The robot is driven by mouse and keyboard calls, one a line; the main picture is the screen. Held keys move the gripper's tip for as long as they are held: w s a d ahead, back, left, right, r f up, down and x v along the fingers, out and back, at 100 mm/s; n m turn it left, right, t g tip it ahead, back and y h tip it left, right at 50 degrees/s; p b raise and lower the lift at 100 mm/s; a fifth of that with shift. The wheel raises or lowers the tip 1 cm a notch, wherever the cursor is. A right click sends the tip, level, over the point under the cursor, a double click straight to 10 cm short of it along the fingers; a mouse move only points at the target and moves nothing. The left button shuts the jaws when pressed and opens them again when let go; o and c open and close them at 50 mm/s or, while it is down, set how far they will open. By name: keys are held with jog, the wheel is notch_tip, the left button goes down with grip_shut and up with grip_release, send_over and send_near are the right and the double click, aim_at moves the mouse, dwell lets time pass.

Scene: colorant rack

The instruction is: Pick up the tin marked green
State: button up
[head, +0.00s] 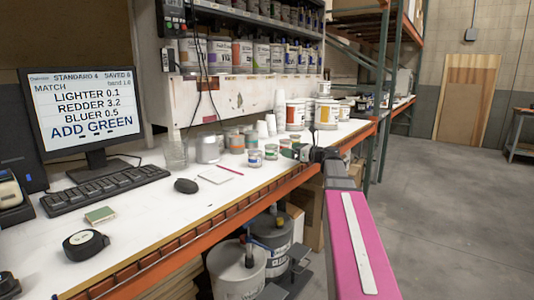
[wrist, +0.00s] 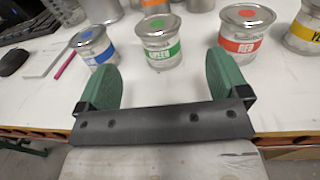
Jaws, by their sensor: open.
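The green-marked tin (wrist: 162,50) is a small metal can with a green label and a green dot on its lid, upright on the white bench. In the wrist view it stands ahead, between the lines of my two green fingers. My gripper (wrist: 162,66) is open and empty, its fingertips just short of the tin or beside its base; I cannot tell exactly. A blue-marked tin (wrist: 95,46) stands to the left and a red-marked tin (wrist: 247,38) to the right. In the head view my gripper (head: 297,153) is low over the bench, right of the small tins (head: 271,153).
A yellow-marked tin (wrist: 304,30) stands at far right in the wrist view. Behind the small tins are cups and large tubs (head: 295,115). A monitor (head: 82,110), keyboard (head: 105,186) and mouse (head: 186,186) are left. The bench front is mostly clear.

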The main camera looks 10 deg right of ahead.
aim_at(271, 146)
jog(key=x, duration=1)
jog(key=shift+a+f, duration=0.1)
jog(key=shift+a, duration=0.1)
jog(key=shift+s, duration=0.1)
jog(key=c, duration=1)
